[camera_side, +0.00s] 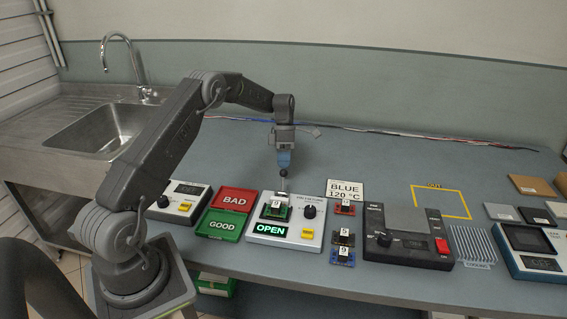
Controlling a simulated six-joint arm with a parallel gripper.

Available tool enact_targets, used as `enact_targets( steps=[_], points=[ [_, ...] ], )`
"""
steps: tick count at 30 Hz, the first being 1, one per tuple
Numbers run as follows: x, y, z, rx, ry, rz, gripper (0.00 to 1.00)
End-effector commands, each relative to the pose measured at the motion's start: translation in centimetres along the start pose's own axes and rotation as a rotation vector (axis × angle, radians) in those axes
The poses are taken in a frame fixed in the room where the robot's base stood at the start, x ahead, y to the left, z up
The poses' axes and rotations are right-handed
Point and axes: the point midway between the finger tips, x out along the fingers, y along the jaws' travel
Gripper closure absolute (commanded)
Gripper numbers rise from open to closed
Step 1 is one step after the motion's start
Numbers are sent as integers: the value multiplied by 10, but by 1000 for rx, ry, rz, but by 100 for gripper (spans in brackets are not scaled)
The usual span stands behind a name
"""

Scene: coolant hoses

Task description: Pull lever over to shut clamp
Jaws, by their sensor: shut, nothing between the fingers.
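The test fixture (310,235) is a white box on the bench with a green lit display (269,230) reading OPEN. A green board (275,209) marked with a white number label sits in the clamp area at its upper left. The lever (284,184) stands roughly upright behind the board, with a dark ball knob at its top. I cannot tell whether the fingertips touch the knob.
A red BAD tray (236,199) and a green GOOD tray (219,226) lie to the left. Several small numbered boards, such as a red one (342,207), lie to the right, before a hot plate (408,238). A BLUE 120 °C sign (345,189) stands behind them.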

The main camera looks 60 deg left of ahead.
Motion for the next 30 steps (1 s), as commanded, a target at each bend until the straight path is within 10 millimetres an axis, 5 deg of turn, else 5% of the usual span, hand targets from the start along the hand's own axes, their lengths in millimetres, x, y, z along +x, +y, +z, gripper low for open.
enact_targets(
  steps=[9, 30],
  points=[
    [5, -18, -1, 0, 0, 0, 100],
    [3, -23, -3, 4, -14, 50, 100]
  ],
)
